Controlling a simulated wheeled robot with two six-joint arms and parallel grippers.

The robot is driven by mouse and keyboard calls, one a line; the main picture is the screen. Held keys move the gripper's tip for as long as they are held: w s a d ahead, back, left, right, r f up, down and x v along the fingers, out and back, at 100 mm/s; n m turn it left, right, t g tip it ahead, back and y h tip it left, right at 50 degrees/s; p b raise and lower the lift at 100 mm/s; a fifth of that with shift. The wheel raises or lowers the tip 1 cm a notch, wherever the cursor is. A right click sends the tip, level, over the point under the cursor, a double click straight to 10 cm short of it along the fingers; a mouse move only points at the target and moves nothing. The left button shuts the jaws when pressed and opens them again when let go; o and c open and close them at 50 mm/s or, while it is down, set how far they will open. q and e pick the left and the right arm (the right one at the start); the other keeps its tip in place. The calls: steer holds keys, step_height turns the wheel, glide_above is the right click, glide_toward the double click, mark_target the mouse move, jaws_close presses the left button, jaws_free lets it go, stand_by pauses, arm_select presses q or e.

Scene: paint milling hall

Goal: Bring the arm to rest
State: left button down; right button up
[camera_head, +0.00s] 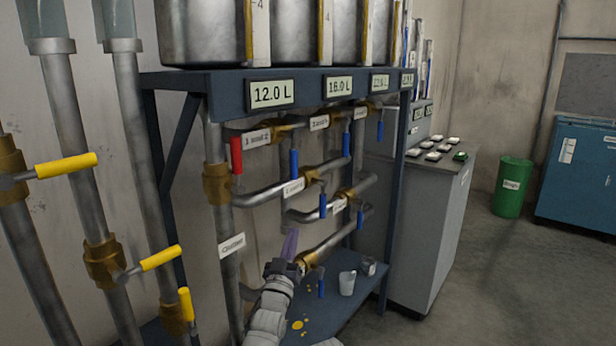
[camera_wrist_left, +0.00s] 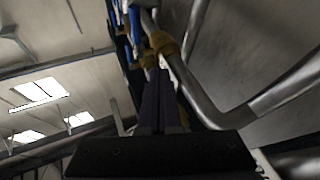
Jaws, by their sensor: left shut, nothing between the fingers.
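My left arm (camera_head: 268,318) reaches up from the bottom of the head view. Its gripper (camera_head: 289,245) is shut and empty, with the fingers pointing up in front of the pipes. In the left wrist view the shut fingers (camera_wrist_left: 159,98) stand together, with a brass fitting (camera_wrist_left: 160,42) and a bent steel pipe (camera_wrist_left: 205,100) close behind and beside them. I cannot tell whether they touch. My right gripper is not in view.
A blue rack (camera_head: 205,82) carries steel tanks, with valved pipes below. Its lower shelf (camera_head: 325,312) holds a white cup (camera_head: 347,283) and yellow spots. A grey cabinet (camera_head: 425,230) and a green bin (camera_head: 512,188) stand right. Open floor (camera_head: 500,270) lies at lower right.

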arm_select(q)
steer(key=s+d+f+m+g+y, duration=0.1)
steer(key=s+f+g, duration=0.25)
steer(key=f, duration=0.45)
steer(key=s+f+g+y, duration=0.1)
steer(key=s+f+g, duration=0.1)
steer(key=f+g, duration=0.45)
steer(key=s+d+f+m+g+y, duration=0.1)
steer(key=s+f+g, duration=0.2)
steer(key=f, duration=0.6)
steer(key=s+a+f+g+y, duration=0.1)
steer(key=s+f+g, duration=0.15)
steer(key=s, duration=0.45)
steer(key=s+a+f+m+g+y, duration=0.1)
steer(key=s+a+f+g, duration=0.1)
steer(key=s+g, duration=0.3)
steer(key=s+a+f+g+y, duration=0.1)
steer(key=s+f+g, duration=0.15)
steer(key=s, duration=0.55)
step_height(320, 180, up, 28)
steer(key=p, duration=2.8)
steer(key=shift+w, duration=0.3)
